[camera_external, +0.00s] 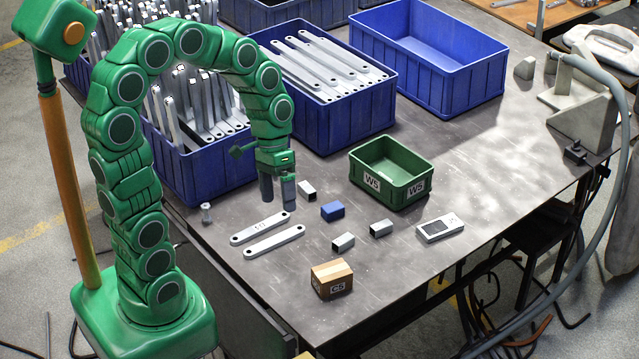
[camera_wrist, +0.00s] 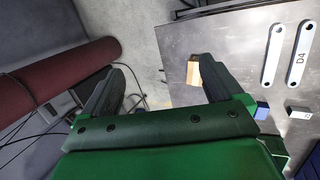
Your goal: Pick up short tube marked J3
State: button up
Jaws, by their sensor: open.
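Several short square metal tubes lie on the table in the external view: one (camera_external: 307,189) just right of my gripper, one (camera_external: 343,242) near the box marked C5, and one (camera_external: 381,228) below the green bin. I cannot read J3 on any of them. My gripper (camera_external: 277,197) is open and empty, pointing down above the table behind the flat bars. In the wrist view my gripper (camera_wrist: 162,65) shows both fingers spread with nothing between them. One short tube (camera_wrist: 299,112) with a small unreadable mark lies there at the right edge.
Two flat bars (camera_external: 274,241) lie in front of my gripper; one reads D4 in the wrist view. A blue block (camera_external: 332,211), a cardboard box (camera_external: 331,279), a grey device (camera_external: 440,228) and a green bin marked W5 (camera_external: 417,187) stand nearby. Blue crates (camera_external: 352,107) line the back.

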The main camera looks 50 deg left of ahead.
jog(key=w+d+n+t+h, duration=0.45)
jog(key=w+n+h, duration=0.3)
jog(key=w, duration=0.65)
jog(key=w+a+f+n+t+h, duration=0.2)
jog(key=w+a+n+t, duration=0.15)
jog(key=w, duration=0.35)
jog(key=n+t+y, duration=0.8)
jog(key=n+y, duration=0.1)
jog(key=n, duration=1.2)
send_over(304, 188)
jog(key=s+d, duration=0.2)
jog(key=d, duration=0.3)
notch_tip(304, 188, down, 21)
jog(key=s+a+f+n+y, duration=0.1)
jog(key=a+f, duration=0.1)
jog(key=s+a+f+n+y, duration=0.1)
jog(key=a+f, duration=0.1)
jog(key=f, duration=0.1)
jog(key=s+a+f+n+y, duration=0.1)
jog(key=s+f, duration=0.1)
jog(key=shift+a+f+n+g, duration=0.3)
jog(key=shift+a+f+n, duration=0.1)
jog(key=shift+x, duration=3.8)
jog(key=shift+d, duration=0.15)
